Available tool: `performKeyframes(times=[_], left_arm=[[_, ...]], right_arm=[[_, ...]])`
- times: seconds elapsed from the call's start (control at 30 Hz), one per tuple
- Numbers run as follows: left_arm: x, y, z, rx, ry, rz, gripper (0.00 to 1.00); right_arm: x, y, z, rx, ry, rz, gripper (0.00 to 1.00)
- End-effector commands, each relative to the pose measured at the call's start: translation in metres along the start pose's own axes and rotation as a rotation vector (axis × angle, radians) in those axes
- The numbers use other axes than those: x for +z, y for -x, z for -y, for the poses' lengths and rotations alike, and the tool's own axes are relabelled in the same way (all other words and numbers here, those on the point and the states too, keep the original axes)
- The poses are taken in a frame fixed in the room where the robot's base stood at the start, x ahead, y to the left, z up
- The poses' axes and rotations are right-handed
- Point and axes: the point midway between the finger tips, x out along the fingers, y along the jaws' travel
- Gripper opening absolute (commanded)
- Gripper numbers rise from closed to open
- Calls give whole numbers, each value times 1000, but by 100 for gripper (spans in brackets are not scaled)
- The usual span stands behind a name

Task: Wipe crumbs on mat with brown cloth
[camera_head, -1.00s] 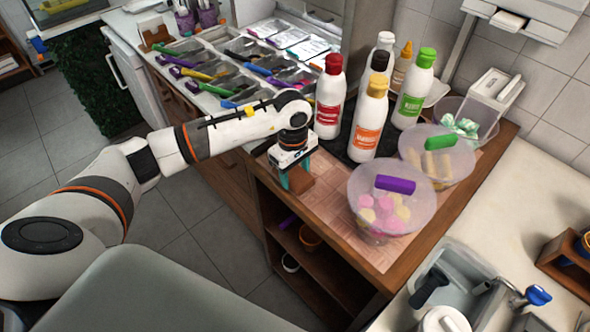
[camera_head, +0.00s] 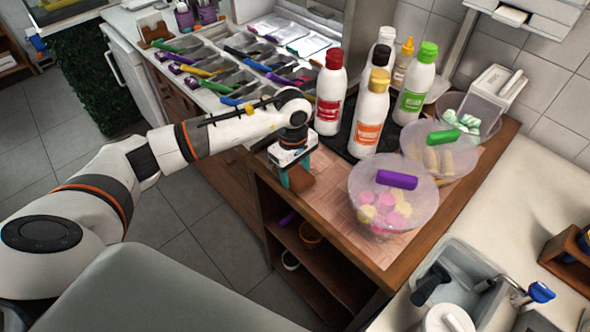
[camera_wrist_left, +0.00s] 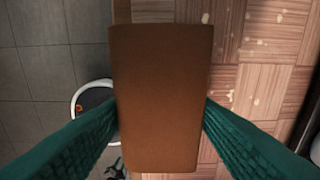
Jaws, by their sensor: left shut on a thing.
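The brown cloth (camera_wrist_left: 165,95) is a folded rectangular block between the two green fingers of my left gripper (camera_wrist_left: 162,125) in the left wrist view. In the head view the left gripper (camera_head: 294,178) is shut on the cloth (camera_head: 302,178) at the left edge of the wooden-patterned mat (camera_head: 335,215). Pale crumbs (camera_wrist_left: 255,100) are scattered on the mat to the right of the cloth in the left wrist view. I cannot tell whether the cloth touches the mat. My right gripper is not in view.
Sauce bottles (camera_head: 369,120) stand on a dark tray behind the mat. A bowl of pink and yellow sweets (camera_head: 375,218) sits on the mat's right part, with another lidded bowl (camera_head: 415,166) behind it. The counter's left edge drops to open shelves and floor.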

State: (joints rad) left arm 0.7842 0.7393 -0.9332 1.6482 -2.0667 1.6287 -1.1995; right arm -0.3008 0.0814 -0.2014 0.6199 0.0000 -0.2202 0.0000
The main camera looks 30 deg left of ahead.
Motion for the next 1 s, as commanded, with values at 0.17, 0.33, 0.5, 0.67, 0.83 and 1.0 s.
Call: performKeyframes(times=[0.17,0.33,0.5,0.67,0.83,1.0], left_arm=[[0,-4,0,0,0,0,17],[1,-8,0,0,0,0,17],[1,-9,0,-1,0,0,17],[1,-11,8,-2,0,-1,17],[1,-11,24,-2,0,1,17],[0,-9,34,-1,1,0,17]], right_arm=[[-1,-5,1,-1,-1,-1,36],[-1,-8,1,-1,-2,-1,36],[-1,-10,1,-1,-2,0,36],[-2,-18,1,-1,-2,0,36],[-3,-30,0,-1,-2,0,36],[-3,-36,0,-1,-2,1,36]])
